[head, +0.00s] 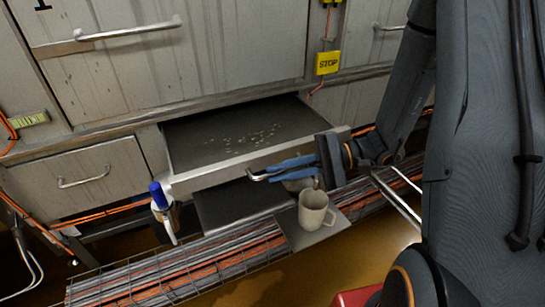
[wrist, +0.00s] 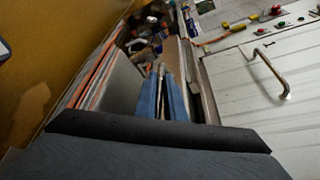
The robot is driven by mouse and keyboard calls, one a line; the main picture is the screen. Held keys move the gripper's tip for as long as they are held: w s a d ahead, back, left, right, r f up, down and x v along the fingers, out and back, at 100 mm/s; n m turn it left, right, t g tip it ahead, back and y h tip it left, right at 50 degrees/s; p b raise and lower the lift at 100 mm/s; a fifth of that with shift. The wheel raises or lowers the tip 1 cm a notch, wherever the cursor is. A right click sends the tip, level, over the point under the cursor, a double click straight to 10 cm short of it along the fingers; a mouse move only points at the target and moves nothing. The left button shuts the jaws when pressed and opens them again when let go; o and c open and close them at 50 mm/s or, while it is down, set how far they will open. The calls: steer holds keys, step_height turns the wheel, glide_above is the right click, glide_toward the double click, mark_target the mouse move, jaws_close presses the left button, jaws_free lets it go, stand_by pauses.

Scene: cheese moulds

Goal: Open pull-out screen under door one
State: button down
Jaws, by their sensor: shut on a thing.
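The pull-out screen (head: 195,140) is a dark flat tray with small pale crumbs on it, under door one (head: 190,50), which bears the mark "1" at its top left. The screen stands out from the cabinet front, with its light front rail (head: 225,168) facing me. My gripper (head: 262,176) has blue fingers and is shut on the screen's handle (head: 256,178) at the front rail. In the wrist view the blue fingers (wrist: 163,100) lie close together around a thin metal bar. The far end of the handle is hidden by the fingers.
A grey mug (head: 314,211) stands on a small plate (head: 303,235) below my gripper. A cable tray (head: 190,265) runs along the floor. A closed drawer (head: 85,180) is at left, and a yellow STOP tag (head: 328,63) hangs right.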

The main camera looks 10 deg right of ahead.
steer(key=shift+s+d+f, duration=0.1)
steer(key=shift+s+f, duration=0.1)
steer(key=shift+s, duration=0.3)
steer(key=shift+s+d+f, duration=0.1)
steer(key=shift+s+f, duration=0.05)
steer(key=shift+s, duration=0.35)
steer(key=c, duration=2.1)
jaws_free()
steer(key=shift+w, duration=0.1)
steer(key=shift+w+r, duration=0.1)
steer(key=shift+r, duration=0.05)
steer(key=v, duration=0.8)
steer(key=shift+p, duration=0.4)
